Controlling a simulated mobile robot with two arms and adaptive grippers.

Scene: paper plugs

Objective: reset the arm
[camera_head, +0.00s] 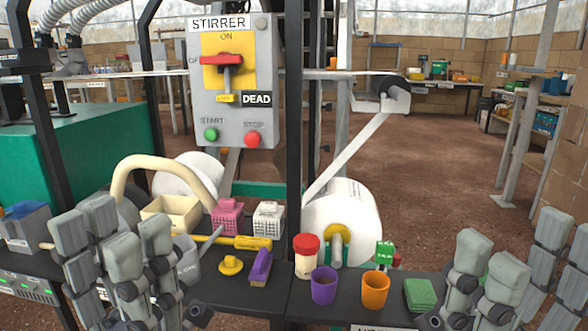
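My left gripper (127,240) is at the lower left, its grey padded fingers pointing up. There is a gap between its fingers and I see nothing held in it. My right gripper (525,255) is at the lower right. Its grey fingers also point up and stand apart, with nothing seen between them. Both grippers appear in front of the dark bench (345,312), and their wrists run off the bottom of the picture. From this one view I cannot tell whether either touches the bench.
The bench holds a purple cup (324,287), an orange cup (375,291), a green sponge (420,294), a red-lidded jar (306,262) and a purple-handled brush (260,268). A grey STIRRER switch box (270,105) stands behind. Brown floor (430,160) is open beyond.

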